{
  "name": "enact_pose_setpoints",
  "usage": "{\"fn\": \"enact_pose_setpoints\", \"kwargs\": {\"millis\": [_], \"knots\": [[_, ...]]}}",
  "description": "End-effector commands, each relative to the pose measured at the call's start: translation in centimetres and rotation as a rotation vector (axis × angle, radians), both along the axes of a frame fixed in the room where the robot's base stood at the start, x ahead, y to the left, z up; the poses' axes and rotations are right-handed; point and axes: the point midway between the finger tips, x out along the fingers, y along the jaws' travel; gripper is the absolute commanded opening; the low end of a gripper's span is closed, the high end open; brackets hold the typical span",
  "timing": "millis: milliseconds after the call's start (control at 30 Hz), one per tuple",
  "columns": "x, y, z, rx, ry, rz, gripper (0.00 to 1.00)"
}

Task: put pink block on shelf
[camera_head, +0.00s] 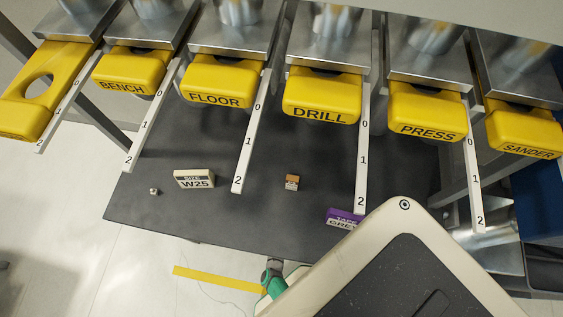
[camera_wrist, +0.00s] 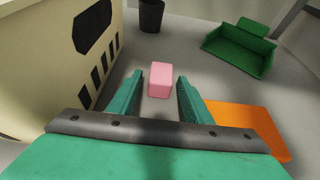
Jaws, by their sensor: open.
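The pink block (camera_wrist: 160,80) is a small box on a grey surface in the wrist view. My gripper (camera_wrist: 160,75) is open, with one teal finger to the left of the block and one to the right. The block appears between or just beyond the fingertips; contact is not visible. The pink block does not show in the head view. A dark flat surface (camera_head: 225,218) there, under a row of yellow handles, may be the shelf; I cannot tell for sure.
The wrist view shows a cream cabinet (camera_wrist: 50,55) close on the left, a black bin (camera_wrist: 151,15), a green tray (camera_wrist: 238,48) and an orange panel (camera_wrist: 255,125). On the dark surface are a W25 label block (camera_head: 194,179), a brown block (camera_head: 292,182) and a purple box (camera_head: 343,217).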

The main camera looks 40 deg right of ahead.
Motion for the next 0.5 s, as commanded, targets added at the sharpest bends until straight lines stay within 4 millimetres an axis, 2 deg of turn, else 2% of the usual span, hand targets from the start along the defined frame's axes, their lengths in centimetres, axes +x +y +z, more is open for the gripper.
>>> {"fn": "enact_pose_setpoints", "kwargs": {"millis": [267,500], "knots": [[-1.5,1.6,0.9,-0.001,-0.001,0.001,0.45],[-4.3,5.0,2.7,0.001,0.000,0.003,0.45]]}}
